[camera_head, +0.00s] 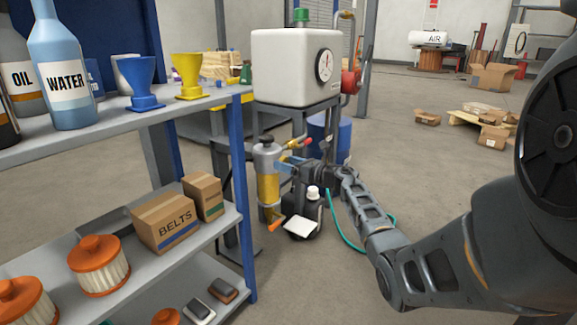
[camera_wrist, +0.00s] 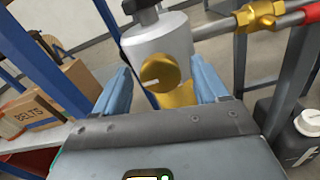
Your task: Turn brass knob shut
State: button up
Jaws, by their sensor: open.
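The brass knob (camera_wrist: 160,72) is round, with a pale line on its face, on the side of a grey cylindrical housing (camera_wrist: 158,38). In the wrist view it sits between the two blue fingers of my gripper (camera_wrist: 161,80), with a gap on each side. My gripper is open. In the head view my gripper (camera_head: 291,166) is beside the upright grey-and-yellow unit (camera_head: 268,190), just right of it. The knob cannot be made out in the head view.
A white tank (camera_head: 297,68) with a gauge stands above on a grey frame. A brass valve (camera_wrist: 262,14) and pipe run right of the housing. A shelf rack (camera_head: 236,150) with bottles, funnels and a BELTS box (camera_head: 165,222) stands left. A dark jug (camera_wrist: 290,128) sits lower right.

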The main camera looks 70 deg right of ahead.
jog(key=shift+c, duration=0.2)
jog(key=c, duration=1)
jog(key=shift+r+m+p, duration=0.1)
jog(key=shift+m+p, duration=0.2)
jog(key=shift+p, duration=0.1)
jog(key=m+p, duration=0.2)
jog(key=shift+r+m+p, duration=0.1)
jog(key=shift+m+p, duration=0.2)
jog(key=shift+m, duration=0.1)
jog(key=shift+d+f+m+p, duration=0.15)
jog(key=shift+m+p, duration=1.7)
jog(key=shift+m, duration=1.75)
jog(key=shift+a+f+m+p, duration=0.1)
jog(key=shift+m+p, duration=1.7)
jog(key=shift+m, duration=1.8)
